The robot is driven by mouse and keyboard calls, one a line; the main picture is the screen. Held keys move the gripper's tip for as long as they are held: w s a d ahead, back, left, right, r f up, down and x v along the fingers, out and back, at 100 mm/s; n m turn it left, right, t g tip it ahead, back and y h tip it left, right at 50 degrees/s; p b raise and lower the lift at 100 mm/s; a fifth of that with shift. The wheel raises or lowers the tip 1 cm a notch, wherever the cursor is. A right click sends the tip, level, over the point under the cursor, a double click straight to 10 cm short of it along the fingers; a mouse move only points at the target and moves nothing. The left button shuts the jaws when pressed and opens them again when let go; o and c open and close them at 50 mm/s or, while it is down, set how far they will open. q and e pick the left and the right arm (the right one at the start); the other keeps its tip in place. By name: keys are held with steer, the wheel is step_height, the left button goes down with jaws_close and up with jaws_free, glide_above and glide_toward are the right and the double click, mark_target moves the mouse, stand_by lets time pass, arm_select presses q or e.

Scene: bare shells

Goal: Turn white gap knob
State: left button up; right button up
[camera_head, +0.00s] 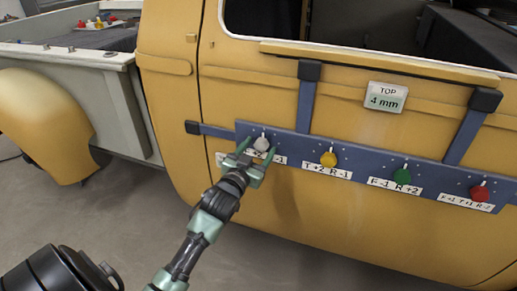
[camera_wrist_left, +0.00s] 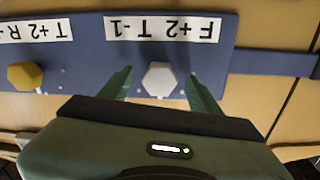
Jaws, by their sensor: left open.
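The white gap knob (camera_head: 261,144) is mounted at the left end of a blue bar on the yellow vehicle door. My left gripper (camera_head: 251,159) is right in front of it, with its fingers spread. In the left wrist view the white knob (camera_wrist_left: 159,79) lies between the two open green fingertips (camera_wrist_left: 158,84), with a visible space on both sides. A label reading "F+2 T-1" (camera_wrist_left: 162,28) sits beside the knob and appears upside down there. My right gripper is not in view.
The blue bar (camera_head: 300,147) also carries a yellow knob (camera_head: 328,159), a green knob (camera_head: 402,176) and a red knob (camera_head: 479,193), each with a label. A "TOP 4 mm" sign (camera_head: 386,97) is above. Grey floor (camera_head: 130,215) is open at lower left.

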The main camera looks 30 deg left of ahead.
arm_select(q)
steer(key=c, duration=1.4)
steer(key=shift+o, duration=0.2)
steer(key=n+p, duration=0.2)
steer(key=n, duration=0.2)
steer(key=shift+n+p, duration=0.3)
steer(key=shift+p, duration=0.05)
steer(key=shift+n+p, duration=0.85)
steer(key=shift+n, duration=1.25)
steer(key=o, duration=1.4)
steer(key=shift+c, duration=0.2)
